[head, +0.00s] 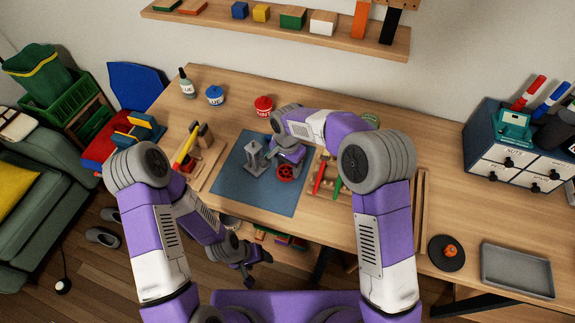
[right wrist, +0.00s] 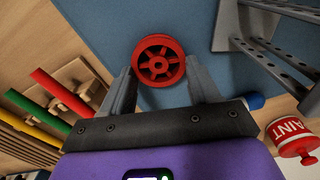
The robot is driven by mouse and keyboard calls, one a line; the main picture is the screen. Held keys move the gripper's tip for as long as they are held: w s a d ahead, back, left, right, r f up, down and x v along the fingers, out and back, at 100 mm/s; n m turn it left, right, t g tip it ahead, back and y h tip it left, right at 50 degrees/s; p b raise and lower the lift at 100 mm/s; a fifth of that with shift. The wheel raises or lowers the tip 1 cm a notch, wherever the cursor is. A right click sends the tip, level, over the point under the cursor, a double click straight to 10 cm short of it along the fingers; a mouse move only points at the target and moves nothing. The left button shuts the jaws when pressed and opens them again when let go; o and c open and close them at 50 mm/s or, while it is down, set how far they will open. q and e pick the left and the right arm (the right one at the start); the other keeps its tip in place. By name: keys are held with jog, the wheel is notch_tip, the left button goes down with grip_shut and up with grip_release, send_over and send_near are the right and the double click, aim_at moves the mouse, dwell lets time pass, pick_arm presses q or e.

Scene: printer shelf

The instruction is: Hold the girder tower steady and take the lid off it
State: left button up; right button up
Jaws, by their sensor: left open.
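The grey girder tower (head: 254,157) stands upright on the blue mat (head: 240,194); its perforated side shows at the upper right of the right wrist view (right wrist: 275,55). A grey piece caps its top in the head view; I cannot tell whether this is the lid. My right gripper (head: 272,153) is close to the tower's right side. Its fingers (right wrist: 160,75) are apart, with a red spoked wheel (right wrist: 158,61) showing between and beyond their tips; I see no clear grip on it. My left gripper (head: 260,266) is open and empty, low in front of the table edge.
A red paint pot (head: 264,106), blue pot (head: 215,95) and glue bottle (head: 187,84) stand at the back. A wooden rack with coloured pens (head: 330,180) is right of the mat; tools (head: 190,150) lie left. The table's right front holds a grey tray (head: 517,271).

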aim_at(288, 170)
jog(key=o, duration=0.4)
jog(key=shift+o, duration=0.2)
jog(key=shift+r, duration=0.2)
notch_tip(288, 170, up, 12)
jog(key=p, duration=0.2)
